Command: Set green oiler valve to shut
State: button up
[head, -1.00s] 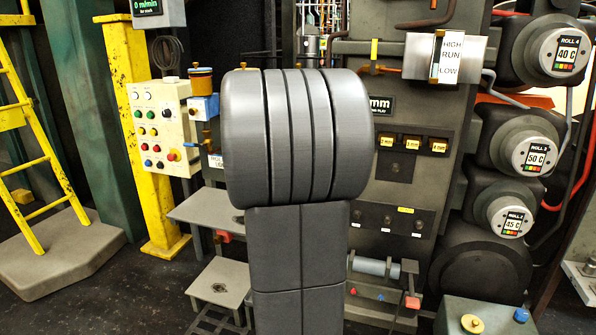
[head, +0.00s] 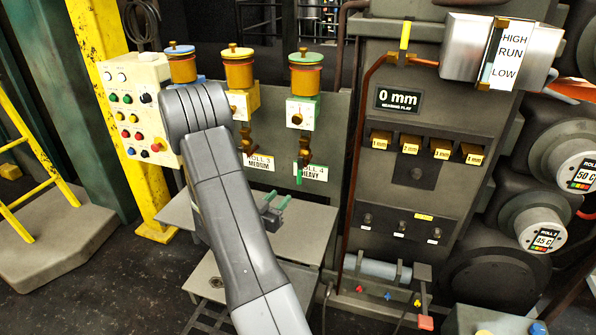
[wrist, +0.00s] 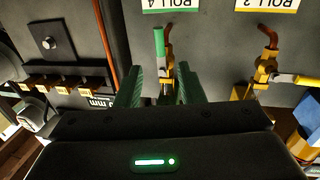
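The green oiler (head: 305,75) hangs at the right of three oilers, above the "ROLL 4 HEAVY" label (head: 311,172). Its brass valve (head: 304,150) has a green handle (head: 299,174) pointing down across the label. In the wrist view, which is upside down, this green handle (wrist: 159,42) points up in the picture from the valve. My gripper (head: 276,203) is below and in front of the valve in the head view. In the wrist view my gripper (wrist: 160,75) has its green fingers apart, one on each side of the valve in the picture. No contact shows.
The yellow oiler (head: 238,68) is just left, its yellow valve handle (wrist: 297,79) sideways in the wrist view. The blue-lidded oiler (head: 180,66) and a button panel (head: 130,110) are further left. A grey shelf (head: 305,245) lies below; a cabinet with yellow blocks (head: 410,146) is right.

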aim_at(298, 179)
jog(key=p+x, duration=0.1)
jog(key=x, duration=1.1)
jog(key=shift+w+d, duration=0.3)
jog(key=shift+c, duration=0.2)
grip_shut()
